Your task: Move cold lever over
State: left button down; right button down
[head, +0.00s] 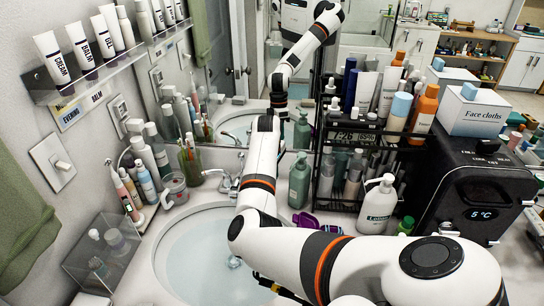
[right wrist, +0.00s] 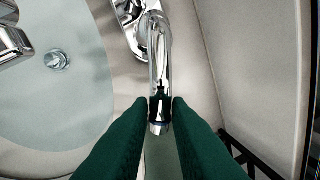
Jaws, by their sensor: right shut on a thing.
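The chrome lever (right wrist: 160,60), which I take as the cold lever, runs down the middle of the right wrist view from its round base. My right gripper (right wrist: 160,106) has its dark green fingers shut on the lever near its free end. The chrome spout (right wrist: 12,44) is at the left, over the basin. In the head view the faucet's other lever (head: 214,174) and part of its body show left of my white arm. The held lever and my right gripper are hidden there behind that arm. My left gripper is not in view.
The white sink basin (head: 181,262) lies below my arm, with its drain (right wrist: 57,60) visible. A green bottle (head: 300,181), a black rack (head: 352,126) and a lotion bottle (head: 377,207) stand close to the right. A cup (head: 175,188) stands left of the faucet. The mirror is behind.

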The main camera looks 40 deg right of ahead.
jog(key=shift+w+r, duration=0.1)
jog(key=c, duration=1.3)
grip_release()
jog(key=shift+c, duration=0.2)
notch_tip(320, 180, up, 12)
jog(key=a+b, duration=0.2)
jog(key=shift+s, duration=0.35)
